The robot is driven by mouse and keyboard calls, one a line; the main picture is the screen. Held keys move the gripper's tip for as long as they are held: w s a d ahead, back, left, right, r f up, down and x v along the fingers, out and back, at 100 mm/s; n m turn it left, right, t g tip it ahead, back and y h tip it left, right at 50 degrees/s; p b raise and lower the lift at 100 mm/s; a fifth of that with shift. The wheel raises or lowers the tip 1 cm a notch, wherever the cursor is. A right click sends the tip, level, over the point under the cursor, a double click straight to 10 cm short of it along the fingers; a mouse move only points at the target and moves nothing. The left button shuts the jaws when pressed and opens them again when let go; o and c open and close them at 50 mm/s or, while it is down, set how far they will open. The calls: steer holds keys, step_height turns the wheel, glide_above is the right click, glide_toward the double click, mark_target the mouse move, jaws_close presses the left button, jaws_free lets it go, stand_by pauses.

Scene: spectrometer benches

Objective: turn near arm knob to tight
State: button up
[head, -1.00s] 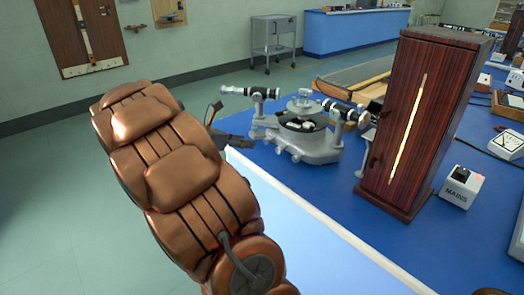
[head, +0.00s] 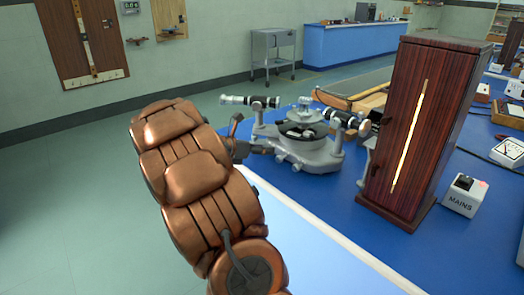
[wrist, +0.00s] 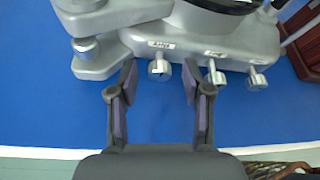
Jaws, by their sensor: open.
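The grey spectrometer (head: 305,150) stands on the blue bench top, near its left edge in the head view. In the wrist view its base edge carries a row of small silver knobs with tiny labels that I cannot read surely. The left knob of the row (wrist: 159,70) lies between the fingertips of my gripper (wrist: 159,78). The middle knob (wrist: 216,72) and the right knob (wrist: 257,80) are outside the right finger. My gripper is open, with a gap on both sides of the left knob. In the head view my arm hides most of the gripper.
A levelling foot (wrist: 87,50) of the base is left of my left finger. A tall dark wooden cabinet (head: 425,130) with a bright slit stands right of the spectrometer. Bare blue bench (wrist: 40,110) lies left of my gripper.

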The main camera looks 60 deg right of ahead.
jaws_close()
stand_by(0.4)
steer(key=shift+m, duration=0.3)
steer(key=m+t+b, duration=0.2)
steer(key=b, duration=0.1)
steer(key=shift+s+f+m+h, duration=0.15)
steer(key=shift+s+m+h, duration=0.15)
steer(key=shift+m+h, duration=0.1)
steer(key=m+t+b, duration=0.1)
steer(key=b, duration=0.2)
steer(key=m+t+b, duration=0.1)
steer(key=m+b, duration=0.1)
steer(key=shift+s+a+f+h+b, duration=0.1)
steer(key=shift+s+f+h+b, duration=0.1)
steer(key=shift+h+b, duration=0.2)
steer(key=m+t+h+b, duration=0.1)
steer(key=m+b, duration=0.1)
steer(key=b, duration=0.2)
steer(key=m+t+b, duration=0.1)
steer(key=m+b, duration=0.1)
steer(key=b, duration=0.2)
steer(key=shift+s+f+h+b, duration=0.1)
steer(key=shift+f+h+b, duration=0.1)
steer(key=shift+h+b, duration=0.15)
steer(key=m+h+b, duration=0.1)
steer(key=m+b, duration=0.1)
steer(key=b, duration=0.1)
steer(key=shift+r+t, duration=0.15)
steer(key=shift+t, duration=0.25)
steer(key=shift+m, duration=0.4)
